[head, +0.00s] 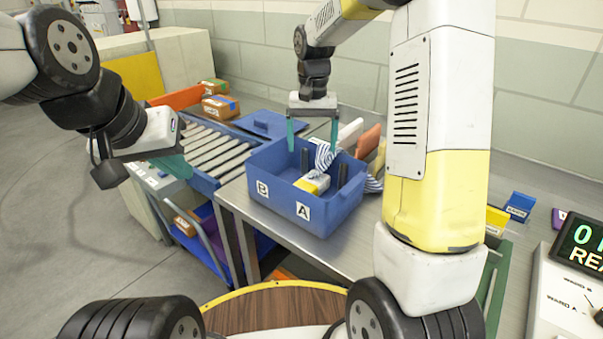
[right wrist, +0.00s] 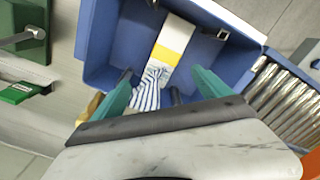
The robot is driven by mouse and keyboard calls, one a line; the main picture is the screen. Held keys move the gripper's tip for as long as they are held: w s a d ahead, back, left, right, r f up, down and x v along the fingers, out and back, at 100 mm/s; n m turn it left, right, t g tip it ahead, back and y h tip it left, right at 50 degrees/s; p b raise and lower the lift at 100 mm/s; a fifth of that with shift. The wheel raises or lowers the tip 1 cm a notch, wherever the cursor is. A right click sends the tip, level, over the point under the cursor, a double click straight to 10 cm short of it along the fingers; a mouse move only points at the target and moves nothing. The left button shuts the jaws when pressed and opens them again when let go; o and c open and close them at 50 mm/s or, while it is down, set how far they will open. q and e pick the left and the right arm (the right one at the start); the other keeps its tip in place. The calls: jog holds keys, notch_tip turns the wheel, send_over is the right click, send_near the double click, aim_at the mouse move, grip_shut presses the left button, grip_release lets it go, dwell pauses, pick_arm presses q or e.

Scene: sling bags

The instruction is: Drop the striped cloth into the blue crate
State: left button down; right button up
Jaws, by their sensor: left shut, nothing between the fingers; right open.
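The blue crate (head: 335,213), marked B and A, stands on a metal table; it fills the upper middle of the right wrist view (right wrist: 98,40). The blue-and-white striped cloth (head: 325,155) is bunched at the crate's back part, beside a yellow-and-white block (head: 312,184) inside. In the right wrist view the cloth (right wrist: 150,92) runs under my gripper, its lower end hidden. More stripes show outside the crate's right side; I cannot tell if they join. My right gripper (head: 312,143) is open above the crate, fingers either side of the cloth. My left gripper (head: 178,167) is shut, empty, left of the crate.
A roller conveyor (head: 205,148) lies left of the crate, with cardboard boxes (head: 218,107) behind it. A blue lid-like panel (head: 268,124) lies behind the crate. Dark posts (head: 304,160) stand up inside the crate. A control box with display (head: 575,245) is at the right.

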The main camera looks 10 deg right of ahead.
jog(key=shift+r, duration=2.75)
notch_tip(320, 180, up, 8)
jog(key=shift+f, duration=0.1)
jog(key=s+d+f+n+t+y, duration=0.1)
jog(key=s+t, duration=0.2)
jog(key=s, duration=0.9)
jog(key=s+d+f+n+t+y, duration=0.1)
jog(key=s+f+t, duration=0.1)
jog(key=s, duration=1)
jog(key=shift+d+t, duration=0.35)
jog(key=shift+t, duration=0.25)
